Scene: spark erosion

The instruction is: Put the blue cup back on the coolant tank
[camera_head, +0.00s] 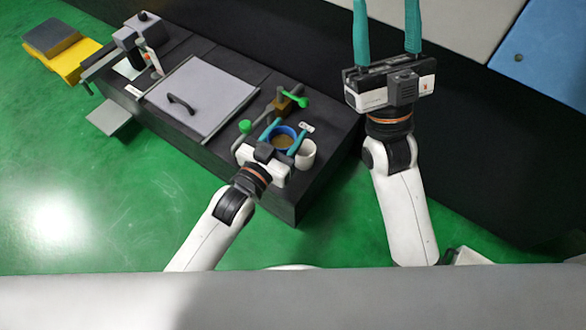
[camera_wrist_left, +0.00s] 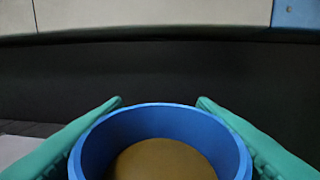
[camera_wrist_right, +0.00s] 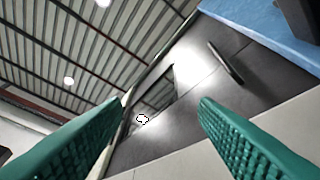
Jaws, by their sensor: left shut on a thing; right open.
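The blue cup (camera_head: 284,134) is round and open at the top, with something brown inside. My left gripper (camera_head: 284,132) has its teal fingers on either side of the cup and is shut on it. In the left wrist view the cup (camera_wrist_left: 160,140) fills the space between the fingers. The cup is at the right end of the dark coolant tank (camera_head: 315,185); I cannot tell whether its base touches the top. My right gripper (camera_head: 388,40) is raised, open and empty; its spread fingers also show in the right wrist view (camera_wrist_right: 160,115).
A white cup (camera_head: 306,154) stands close to the right of the blue cup. A green-handled valve (camera_head: 290,98) and a green knob (camera_head: 245,126) are behind and left. A grey lid with a handle (camera_head: 200,95) covers the middle. A dark machine wall (camera_head: 450,130) rises at right.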

